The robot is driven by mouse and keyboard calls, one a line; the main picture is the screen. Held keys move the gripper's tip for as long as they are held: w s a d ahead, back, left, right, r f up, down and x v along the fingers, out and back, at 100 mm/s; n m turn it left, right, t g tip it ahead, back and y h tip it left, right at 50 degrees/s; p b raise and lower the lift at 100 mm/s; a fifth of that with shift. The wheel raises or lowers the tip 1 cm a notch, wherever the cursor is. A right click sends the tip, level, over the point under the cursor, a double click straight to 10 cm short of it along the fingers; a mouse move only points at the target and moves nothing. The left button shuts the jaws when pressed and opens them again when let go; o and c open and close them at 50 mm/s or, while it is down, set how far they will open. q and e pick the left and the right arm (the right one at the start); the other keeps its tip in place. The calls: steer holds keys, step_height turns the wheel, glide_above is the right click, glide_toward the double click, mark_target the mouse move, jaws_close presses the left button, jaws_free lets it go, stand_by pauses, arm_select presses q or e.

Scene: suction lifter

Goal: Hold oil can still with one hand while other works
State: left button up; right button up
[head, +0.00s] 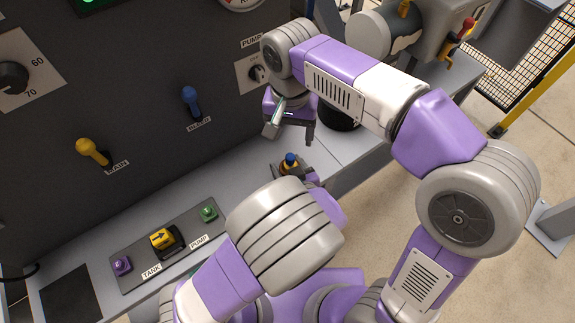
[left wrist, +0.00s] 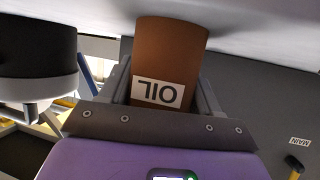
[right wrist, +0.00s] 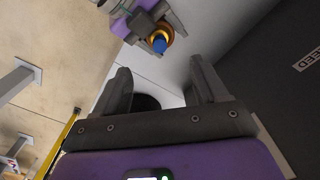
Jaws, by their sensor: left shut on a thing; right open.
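The oil can is a brown cylinder (left wrist: 172,50) with a white OIL label, upside down in the left wrist view. Its blue cap (head: 291,158) shows in the head view, and its cap and orange top (right wrist: 160,42) show in the right wrist view. My left gripper (head: 292,172) is shut on the can, one finger on each side, at the worktop; my forearm hides much of it in the head view. My right gripper (head: 291,132) is open and empty, above and beyond the can, near the panel. Its spread fingers (right wrist: 160,78) show in the right wrist view.
A dark panel with a yellow MAIN lever (head: 92,151), a blue BLEED lever (head: 191,100) and a PUMP knob (head: 258,73) rises behind the worktop. A TANK/PUMP selector plate (head: 186,229) lies front left. A black round thing (head: 342,116) stands beyond my right gripper.

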mark_target(290, 156)
steer(key=shift+f, duration=4.8)
steer(key=shift+c, duration=0.4)
steer(key=shift+a+r, duration=0.1)
steer(key=shift+a, duration=0.05)
steer(key=c, duration=0.8)
steer(key=o, duration=1.2)
steer(key=shift+r, duration=3.55)
